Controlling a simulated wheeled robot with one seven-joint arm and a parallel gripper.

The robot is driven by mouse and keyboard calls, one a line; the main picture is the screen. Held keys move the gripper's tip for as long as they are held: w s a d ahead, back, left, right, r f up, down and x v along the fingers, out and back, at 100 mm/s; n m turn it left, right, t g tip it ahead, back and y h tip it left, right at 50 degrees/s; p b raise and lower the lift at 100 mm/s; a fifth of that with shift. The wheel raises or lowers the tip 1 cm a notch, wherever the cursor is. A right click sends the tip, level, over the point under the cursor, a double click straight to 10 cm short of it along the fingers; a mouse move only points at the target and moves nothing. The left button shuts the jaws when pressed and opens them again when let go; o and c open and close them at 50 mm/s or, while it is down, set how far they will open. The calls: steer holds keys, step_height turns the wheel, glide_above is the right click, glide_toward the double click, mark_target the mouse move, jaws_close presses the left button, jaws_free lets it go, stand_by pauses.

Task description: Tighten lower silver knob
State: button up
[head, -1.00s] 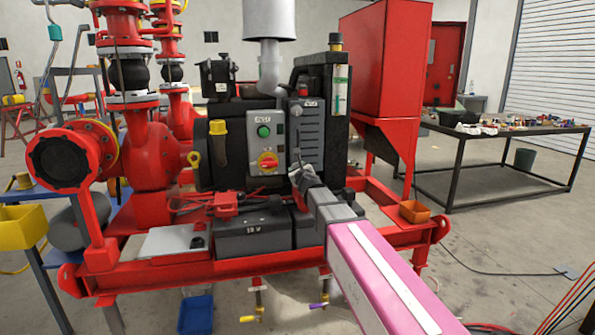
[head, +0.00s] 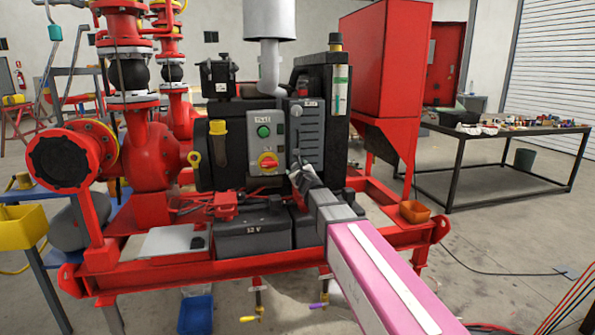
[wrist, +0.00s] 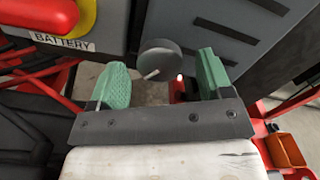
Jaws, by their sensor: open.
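A round grey knob with a pale pointer mark (wrist: 160,58) shows in the wrist view, on the lower part of the grey panel. It sits between the two green fingers of my gripper (wrist: 162,76), with a gap on each side. The gripper is open and empty. In the head view my gripper (head: 302,178) is at the lower end of the grey panel (head: 309,140), and the lower knob cannot be made out clearly there. Another silver knob (head: 296,110) is higher on the same panel.
A control box with a green button and a red-yellow switch (head: 266,145) is left of the panel. Black battery boxes (head: 252,236) stand below on the red skid frame. An orange bin (head: 414,212) sits at the right corner. The wrist view shows a red battery handle (wrist: 40,12).

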steer(key=v, duration=1)
steer(key=shift+r, duration=0.1)
